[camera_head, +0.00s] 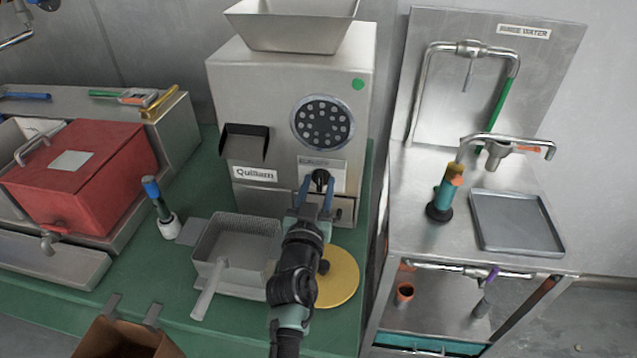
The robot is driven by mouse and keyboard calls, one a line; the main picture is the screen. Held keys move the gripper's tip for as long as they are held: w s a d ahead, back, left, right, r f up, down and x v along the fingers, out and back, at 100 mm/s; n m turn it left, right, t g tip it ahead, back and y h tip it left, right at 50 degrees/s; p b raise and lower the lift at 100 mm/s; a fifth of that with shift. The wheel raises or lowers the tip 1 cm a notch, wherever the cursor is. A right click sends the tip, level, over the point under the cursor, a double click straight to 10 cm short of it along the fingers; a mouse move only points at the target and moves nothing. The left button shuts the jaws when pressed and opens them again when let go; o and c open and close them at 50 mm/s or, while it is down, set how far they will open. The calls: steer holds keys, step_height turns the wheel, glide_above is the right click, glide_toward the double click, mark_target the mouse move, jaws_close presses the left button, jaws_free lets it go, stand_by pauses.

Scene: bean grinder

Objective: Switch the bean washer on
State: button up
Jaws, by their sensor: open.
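A grey box-shaped machine (275,90) labelled "Quillam" stands in the middle. It has a steel hopper on top, a chute at the left, a round perforated plate (323,122) and a green dot (358,85) at the upper right of its front. No label in view names a bean washer. A black knob (320,177) sits low on the front, below a small label. My gripper (318,186) is open at the knob, with one blue finger on each side of it. I cannot tell whether the fingers touch it.
A wire basket (268,225) with a handle and a yellow disc (343,278) lie below the machine, near my arm. A red lidded box (110,185) and a blue-topped tool (160,207) stand left. A steel sink stand (425,245) with taps and a grey tray (515,225) is right.

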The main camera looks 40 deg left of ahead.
steer(key=shift+w+a, duration=0.2)
steer(key=shift+w, duration=0.1)
steer(key=shift+c, duration=0.2)
jaws_close()
steer(key=shift+s+a+f+n+b, duration=0.1)
steer(key=shift+n+b, duration=0.15)
steer(key=shift+n, duration=1.4)
steer(key=shift+s+a+f+n+b, duration=0.15)
steer(key=shift+n+b, duration=0.1)
steer(key=shift+n, duration=1.45)
steer(key=shift+w+a+n+b, duration=0.1)
steer(key=shift+n+b, duration=0.15)
steer(key=shift+n, duration=1.4)
